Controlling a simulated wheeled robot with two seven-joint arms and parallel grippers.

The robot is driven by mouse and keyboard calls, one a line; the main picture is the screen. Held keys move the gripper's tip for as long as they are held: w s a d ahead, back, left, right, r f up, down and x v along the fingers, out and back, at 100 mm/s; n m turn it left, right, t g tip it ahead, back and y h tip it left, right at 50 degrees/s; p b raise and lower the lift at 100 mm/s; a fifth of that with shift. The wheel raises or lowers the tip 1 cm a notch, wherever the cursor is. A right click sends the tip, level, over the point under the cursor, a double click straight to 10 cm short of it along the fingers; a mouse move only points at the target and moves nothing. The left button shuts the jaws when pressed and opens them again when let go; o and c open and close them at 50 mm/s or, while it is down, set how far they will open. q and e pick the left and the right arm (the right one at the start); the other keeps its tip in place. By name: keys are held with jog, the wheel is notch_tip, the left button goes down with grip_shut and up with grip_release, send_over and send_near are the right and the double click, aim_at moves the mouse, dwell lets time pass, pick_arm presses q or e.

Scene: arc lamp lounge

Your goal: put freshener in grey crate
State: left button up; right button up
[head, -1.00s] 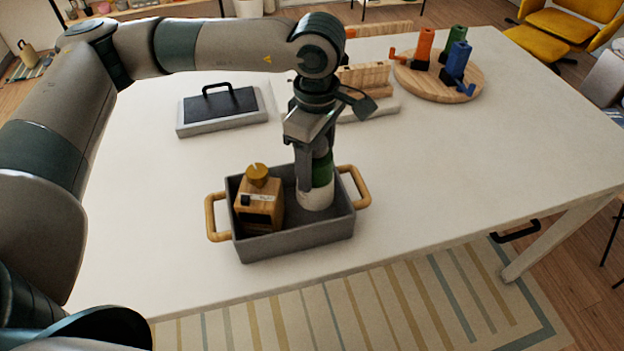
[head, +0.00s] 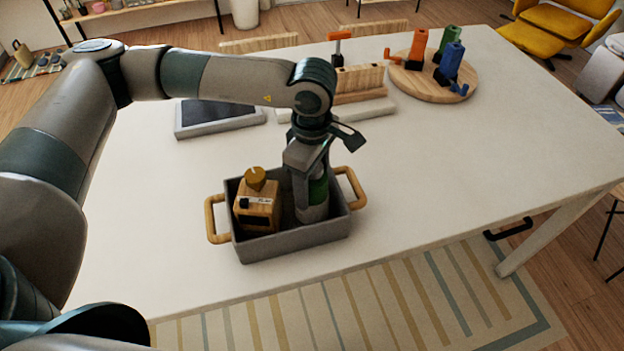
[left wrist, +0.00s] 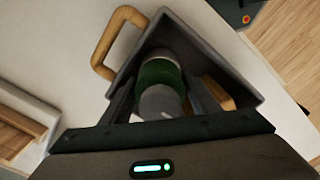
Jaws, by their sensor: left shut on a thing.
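The grey crate (head: 296,240) with two wooden handles stands on the white table; its wall also shows in the left wrist view (left wrist: 222,62). The freshener (head: 318,191) is a green and pale grey cylinder, upright in the right half of the crate. My left gripper (head: 309,196) points down into the crate and is shut on the freshener, which shows between the fingers in the left wrist view (left wrist: 160,72). I cannot tell whether its base touches the crate floor. My right gripper is not in view.
A wooden block with a round knob (head: 257,207) fills the crate's left side, close to my gripper. Behind are a dark-topped slab (head: 218,115), a wooden rack (head: 360,83) and a round board (head: 440,90) with coloured items. The table's right side is clear.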

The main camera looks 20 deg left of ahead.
pick_arm(q)
jog(key=shift+f, duration=0.15)
jog(key=o, duration=1.8)
jog(key=shift+r, duration=0.45)
notch_tip(320, 180, up, 10)
jog(key=b, duration=0.3)
jog(key=shift+r+b, duration=0.15)
jog(key=shift+b, duration=0.15)
jog(key=shift+r, duration=0.6)
